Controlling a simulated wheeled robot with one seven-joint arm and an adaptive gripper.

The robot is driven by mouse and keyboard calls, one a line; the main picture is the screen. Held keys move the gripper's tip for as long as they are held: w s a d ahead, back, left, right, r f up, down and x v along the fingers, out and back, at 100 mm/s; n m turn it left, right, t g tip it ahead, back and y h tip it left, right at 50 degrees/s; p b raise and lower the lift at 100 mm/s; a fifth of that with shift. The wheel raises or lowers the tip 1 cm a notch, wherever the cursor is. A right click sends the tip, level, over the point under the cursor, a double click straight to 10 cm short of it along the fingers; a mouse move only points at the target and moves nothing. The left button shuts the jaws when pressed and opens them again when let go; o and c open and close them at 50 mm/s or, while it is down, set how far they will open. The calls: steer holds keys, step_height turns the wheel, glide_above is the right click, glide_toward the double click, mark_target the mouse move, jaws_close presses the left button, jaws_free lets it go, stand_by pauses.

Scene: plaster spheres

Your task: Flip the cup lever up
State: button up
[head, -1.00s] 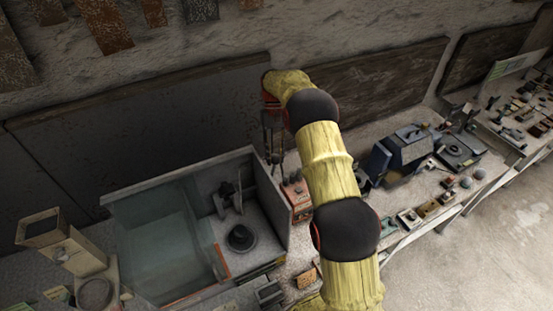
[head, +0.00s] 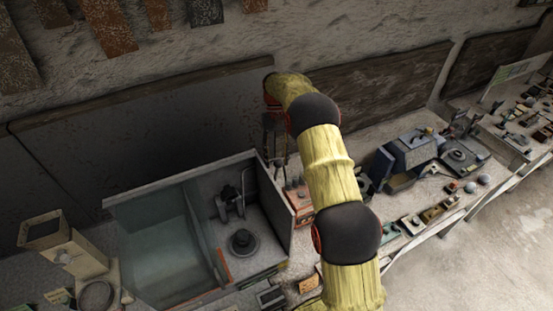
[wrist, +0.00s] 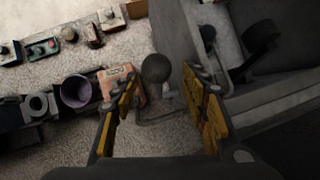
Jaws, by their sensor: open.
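My gripper (wrist: 160,88) is open and empty, with one yellow-and-black finger on each side in the wrist view. A dark round knob (wrist: 155,68) shows between and just beyond the fingertips, apart from them as far as I can see. A bent thin rod lies close to it. I cannot tell for certain whether this knob belongs to the cup lever. In the head view my gripper (head: 275,150) hangs fingers down beside the right wall of a grey open box (head: 275,205). Its fingertips are dark and hard to make out there.
The box holds a dark stand (head: 229,204) and a round dark disc (head: 242,242), with a glassy panel on its left. A red-orange block (wrist: 117,84) and a purple cup (wrist: 76,91) lie left of my fingers. Small items line the bench to the right.

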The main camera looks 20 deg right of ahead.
steer(key=v, duration=1.2)
steer(key=shift+d, duration=0.1)
stand_by(0.4)
steer(key=s+a+r+t+h+b, duration=0.1)
steer(key=s+a+t+b, duration=0.15)
steer(key=s+b, duration=0.3)
steer(key=s+a+r+n+t+b, duration=0.1)
steer(key=s+a+r+b, duration=0.1)
steer(key=s+a+b, duration=0.4)
steer(key=s+a+r+t+h+b, duration=0.1)
steer(key=s+t+b, duration=0.1)
steer(key=s+b, duration=0.4)
steer(key=s+a+f+t+b, duration=0.2)
steer(key=s+f+b, duration=0.3)
steer(key=s+f, duration=0.5)
steer(key=s+a+f+n+t+b, duration=0.1)
steer(key=s+a+f+t+b, duration=0.1)
steer(key=s+f+b, duration=0.4)
steer(key=s+f+t, duration=0.1)
steer(key=s+f, duration=0.2)
steer(key=s, duration=0.4)
steer(key=shift+s+f+b, duration=0.3)
steer(key=shift+s+f, duration=0.05)
steer(key=shift+s, duration=0.05)
